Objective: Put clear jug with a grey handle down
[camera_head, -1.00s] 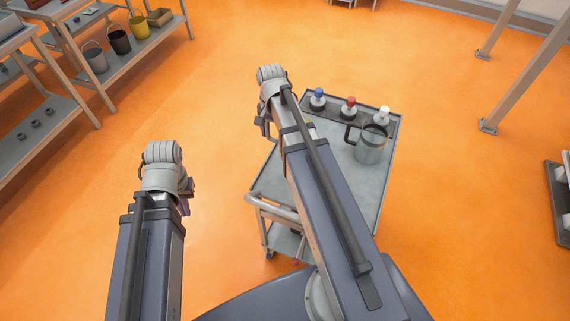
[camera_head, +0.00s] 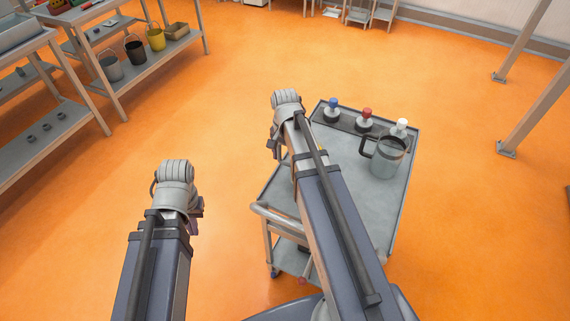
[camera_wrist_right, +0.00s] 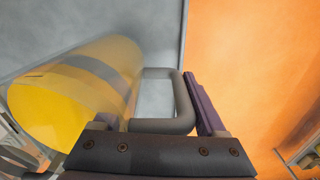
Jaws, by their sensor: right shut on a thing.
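The clear jug with a grey handle (camera_wrist_right: 75,85) fills the left of the right wrist view. It looks tilted, with yellow inside and a grey band around it. My right gripper (camera_wrist_right: 160,122) is shut on its grey handle (camera_wrist_right: 180,105). The surface under it is grey, but I cannot tell whether the jug touches it. In the head view my right gripper (camera_head: 277,142) is mostly hidden by its own wrist, at the cart's left edge, and my arm hides the jug. My left gripper (camera_head: 198,208) is over the floor left of the cart, its fingers mostly hidden.
The grey cart (camera_head: 345,190) holds another clear jug with a dark handle (camera_head: 388,160) at the right. Bottles with blue (camera_head: 333,108), red (camera_head: 366,119) and white (camera_head: 401,128) tops stand along its far end. The cart's middle has bare room. Shelves with buckets (camera_head: 111,68) stand far left.

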